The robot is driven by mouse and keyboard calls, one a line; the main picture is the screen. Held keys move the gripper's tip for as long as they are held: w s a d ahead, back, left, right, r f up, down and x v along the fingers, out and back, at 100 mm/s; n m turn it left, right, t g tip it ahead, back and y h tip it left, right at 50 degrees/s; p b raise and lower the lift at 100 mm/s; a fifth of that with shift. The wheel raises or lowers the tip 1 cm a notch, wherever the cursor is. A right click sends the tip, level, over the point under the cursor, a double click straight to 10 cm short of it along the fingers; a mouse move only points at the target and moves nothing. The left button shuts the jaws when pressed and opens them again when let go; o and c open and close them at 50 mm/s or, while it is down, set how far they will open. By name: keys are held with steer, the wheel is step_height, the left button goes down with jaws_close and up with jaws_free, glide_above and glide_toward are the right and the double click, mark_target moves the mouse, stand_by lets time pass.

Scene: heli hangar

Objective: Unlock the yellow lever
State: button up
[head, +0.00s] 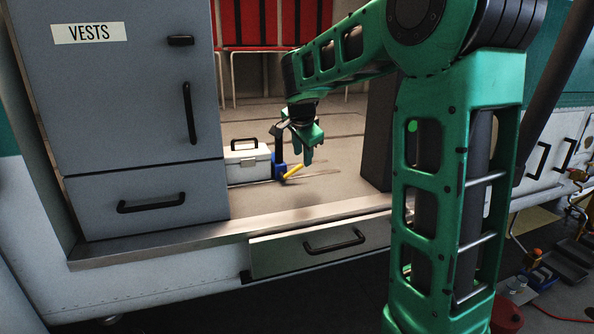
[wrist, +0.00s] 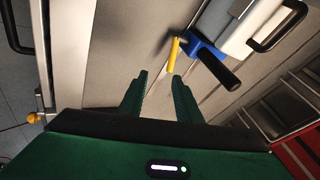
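The yellow lever (head: 293,171) sticks out from a small blue holder (head: 280,168) on the cabin floor. In the wrist view the yellow lever (wrist: 173,56) lies just ahead of the fingertips, nearer the right finger. The blue holder (wrist: 205,48) with a black handle (wrist: 222,75) is right of it. My gripper (head: 309,156) hangs pointing down close to the lever. In the wrist view my gripper (wrist: 160,76) is open, with a clear gap and nothing between the fingers. Whether a fingertip touches the lever cannot be told.
A white case (head: 248,163) stands left of the blue holder. A grey cabinet (head: 140,100) labelled VESTS fills the left. A drawer (head: 322,247) sits below the cabin sill. Red seats (head: 262,22) are at the back. The floor left of the lever is bare in the wrist view.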

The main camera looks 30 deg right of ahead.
mark_target(299, 166)
steer(key=shift+m, duration=0.3)
steer(key=x, duration=0.3)
steer(key=w+x, duration=0.1)
steer(key=x, duration=0.3)
steer(key=w+r+x, duration=0.1)
steer(key=x, duration=0.3)
steer(key=shift+w, duration=0.15)
jaws_close()
